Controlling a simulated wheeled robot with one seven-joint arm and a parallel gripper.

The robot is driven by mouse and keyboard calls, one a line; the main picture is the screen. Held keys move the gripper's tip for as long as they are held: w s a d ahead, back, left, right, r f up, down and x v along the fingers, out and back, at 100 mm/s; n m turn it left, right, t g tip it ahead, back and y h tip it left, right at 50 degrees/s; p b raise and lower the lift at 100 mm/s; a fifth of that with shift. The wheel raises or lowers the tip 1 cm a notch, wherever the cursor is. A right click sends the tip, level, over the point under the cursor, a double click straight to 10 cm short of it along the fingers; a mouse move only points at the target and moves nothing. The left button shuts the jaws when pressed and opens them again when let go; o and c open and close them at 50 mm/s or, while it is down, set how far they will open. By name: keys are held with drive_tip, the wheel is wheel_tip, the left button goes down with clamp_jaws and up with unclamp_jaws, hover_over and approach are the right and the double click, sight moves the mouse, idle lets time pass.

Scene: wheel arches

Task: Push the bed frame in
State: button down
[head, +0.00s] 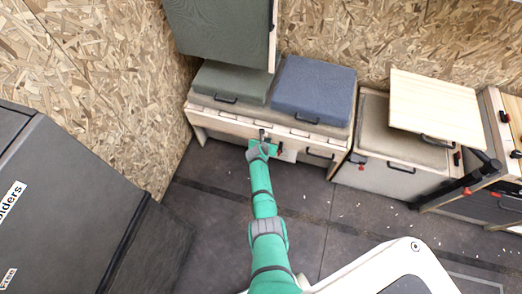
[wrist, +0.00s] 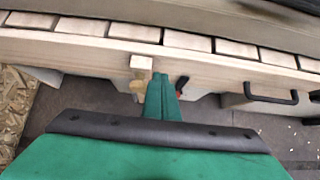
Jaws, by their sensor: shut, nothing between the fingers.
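The bed frame (head: 222,121) is a pale wooden frame with a slatted front edge, under a green cushion (head: 230,82) and a blue cushion (head: 314,88) against the back wall. Its front board (wrist: 75,52) and slats span the wrist view. My gripper (head: 263,139) is shut and empty at the middle of the front board. In the wrist view, its green tip (wrist: 161,82) is close to the board, beside a small wooden block (wrist: 141,66). I cannot tell whether it touches the board.
A black handle (wrist: 270,95) is right of my gripper. A beige box bench (head: 388,175) with a raised wooden tabletop (head: 436,105) stands to the right. A dark cabinet (head: 70,200) stands at the left. The dark floor (head: 215,215) before the frame is mostly clear.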

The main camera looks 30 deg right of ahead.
drive_tip(key=v, duration=1)
drive_tip(key=shift+a, duration=0.25)
drive_tip(key=s+a+f+m+t+y, duration=0.1)
drive_tip(key=s+a+m+t, duration=0.1)
drive_tip(key=s+a+m, duration=0.5)
drive_tip(key=s+a+m+t+y, duration=0.15)
drive_tip(key=s+a, duration=0.35)
drive_tip(key=a, duration=0.5)
drive_tip(key=s+a+r+m+t+y, duration=0.1)
drive_tip(key=s+a+r+m, duration=0.25)
drive_tip(key=s, duration=0.35)
drive_tip(key=s+a+r+m+t+y, duration=0.1)
drive_tip(key=s+a+r+m, duration=0.25)
drive_tip(key=s+a, duration=0.2)
drive_tip(key=s+r+m+t+y, duration=0.1)
drive_tip(key=s+r+m, duration=0.5)
drive_tip(key=r, duration=0.6)
drive_tip(key=s+a+r+m+t, duration=0.1)
drive_tip(key=s+r+m+t, duration=0.1)
drive_tip(key=s+r+m, duration=0.4)
drive_tip(key=s+r, duration=0.4)
drive_tip(key=r, duration=0.2)
drive_tip(key=shift+s+a+r+y, duration=0.2)
drive_tip(key=shift+a+r+y, duration=0.05)
drive_tip(key=shift+y, duration=0.1)
